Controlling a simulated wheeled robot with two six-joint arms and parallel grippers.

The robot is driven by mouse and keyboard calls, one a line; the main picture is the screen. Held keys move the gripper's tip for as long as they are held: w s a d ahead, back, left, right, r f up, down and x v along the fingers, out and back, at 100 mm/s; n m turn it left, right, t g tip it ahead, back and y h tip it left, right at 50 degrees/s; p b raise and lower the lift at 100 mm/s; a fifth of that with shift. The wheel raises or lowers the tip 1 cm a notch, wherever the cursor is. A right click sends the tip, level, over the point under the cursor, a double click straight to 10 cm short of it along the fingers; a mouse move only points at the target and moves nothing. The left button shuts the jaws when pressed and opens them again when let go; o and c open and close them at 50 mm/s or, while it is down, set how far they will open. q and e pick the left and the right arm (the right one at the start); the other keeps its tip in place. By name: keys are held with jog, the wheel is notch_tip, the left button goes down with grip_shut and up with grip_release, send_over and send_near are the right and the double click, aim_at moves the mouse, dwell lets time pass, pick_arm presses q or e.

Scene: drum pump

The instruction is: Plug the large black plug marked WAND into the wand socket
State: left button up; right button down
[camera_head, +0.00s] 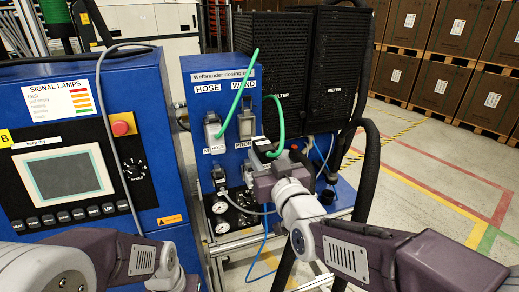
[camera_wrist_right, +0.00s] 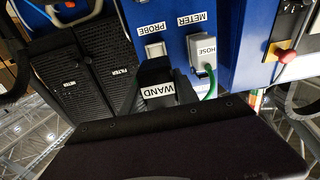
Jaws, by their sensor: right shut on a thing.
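The large black plug marked WAND (camera_wrist_right: 160,88) is held by my right gripper (camera_head: 264,160), which is shut on it. In the head view the plug (camera_head: 262,146) is in front of the blue panel, below and right of the wand socket, with a green cable looping up from it. The grey wand socket (camera_head: 246,121) is under the WAND label and shows no plug in it. In the right wrist view the socket (camera_wrist_right: 155,50) shows beyond the plug, apart from it. My left gripper is not in view; only part of my left arm shows.
A grey plug marked HOSE (camera_head: 214,134) sits in the neighbouring socket, its green cable (camera_head: 244,78) arching up. Gauges (camera_head: 220,216) are low on the panel. Black filter and meter housings (camera_head: 290,70) and a thick black hose (camera_head: 370,175) stand to the right.

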aim_at(256, 141)
jog(key=shift+w+d, duration=0.15)
jog(key=shift+d, duration=0.05)
jog(key=shift+w, duration=0.2)
jog(key=shift+p+x, duration=0.3)
jog(key=shift+x, duration=2.75)
jog(key=shift+w+a, duration=0.2)
jog(key=shift+w, duration=0.3)
